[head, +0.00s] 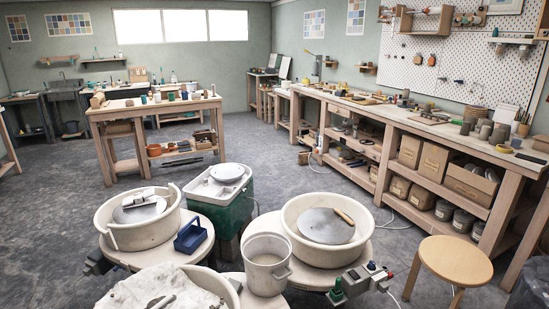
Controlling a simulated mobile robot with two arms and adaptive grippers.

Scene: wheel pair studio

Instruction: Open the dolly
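I cannot make out a dolly in the head view. Neither of my grippers shows. Close in front of me stand two potter's wheels with cream splash basins, one at left (113,238) and one at right (291,235). The left wheel bears a grey disc with a light tool on it. The right wheel bears a grey disc with a wooden-handled tool. Between them stand a pale bucket (266,262) and a green tub with a white top (230,218). The floor below the wheels is mostly hidden.
A round wooden stool (456,262) stands at the right front. A long shelved workbench (395,119) lines the right wall. A wooden work table (118,111) stands at the back left. Grey floor (258,145) lies open between them. A cream basin with white cloth (165,293) is nearest.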

